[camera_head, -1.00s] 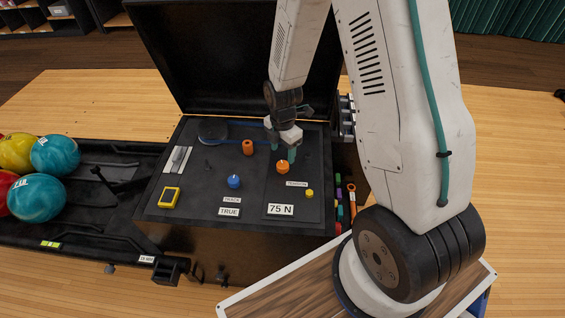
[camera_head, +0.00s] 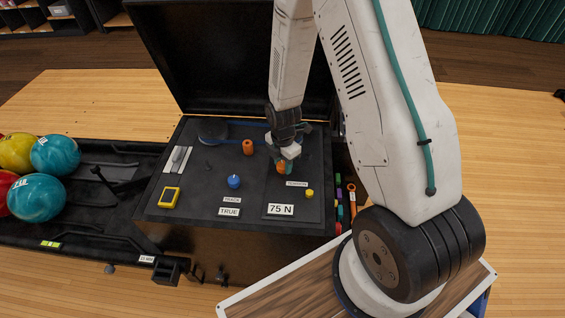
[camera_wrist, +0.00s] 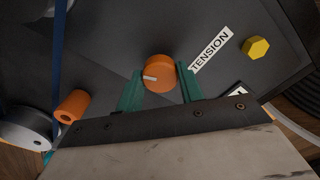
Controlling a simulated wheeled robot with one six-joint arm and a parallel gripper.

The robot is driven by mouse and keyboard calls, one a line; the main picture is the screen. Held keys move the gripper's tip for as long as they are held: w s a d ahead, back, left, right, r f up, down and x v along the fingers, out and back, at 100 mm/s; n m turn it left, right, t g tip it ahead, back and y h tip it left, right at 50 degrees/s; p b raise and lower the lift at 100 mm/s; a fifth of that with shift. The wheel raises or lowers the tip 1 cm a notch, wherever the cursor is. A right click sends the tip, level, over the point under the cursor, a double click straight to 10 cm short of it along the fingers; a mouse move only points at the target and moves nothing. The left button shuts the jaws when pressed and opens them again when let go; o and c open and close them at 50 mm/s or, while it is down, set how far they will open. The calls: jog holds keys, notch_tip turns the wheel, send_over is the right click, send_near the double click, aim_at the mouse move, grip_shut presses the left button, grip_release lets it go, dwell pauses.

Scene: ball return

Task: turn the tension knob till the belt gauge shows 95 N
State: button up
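The orange tension knob (camera_head: 281,169) sits on the dark panel, partly hidden by my gripper (camera_head: 283,164). In the wrist view the knob (camera_wrist: 160,73) is round with a white pointer mark aimed left. The green fingers of my gripper (camera_wrist: 159,72) are spread, one on each side of the knob, with thin gaps at most. I cannot tell whether either finger touches it. The label TENSION (camera_wrist: 209,50) lies beside the knob. The belt gauge (camera_head: 281,209) reads 75 N.
A yellow knob (camera_head: 309,193), a blue knob (camera_head: 234,181) and an orange cylinder (camera_head: 248,147) stand on the same panel. The open black lid (camera_head: 225,60) rises behind. Bowling balls (camera_head: 37,197) lie at left.

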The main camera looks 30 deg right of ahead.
jog(key=shift+m, duration=0.3)
jog(key=m, duration=0.4)
jog(key=shift+m, duration=0.3)
jog(key=m, duration=1)
jog(key=shift+w+m, duration=0.1)
jog(key=shift+m, duration=0.3)
jog(key=m, duration=0.4)
jog(key=shift+m, duration=0.3)
jog(key=m, duration=0.4)
jog(key=shift+m, duration=0.3)
jog(key=m, duration=1)
jog(key=shift+m, duration=2.2)
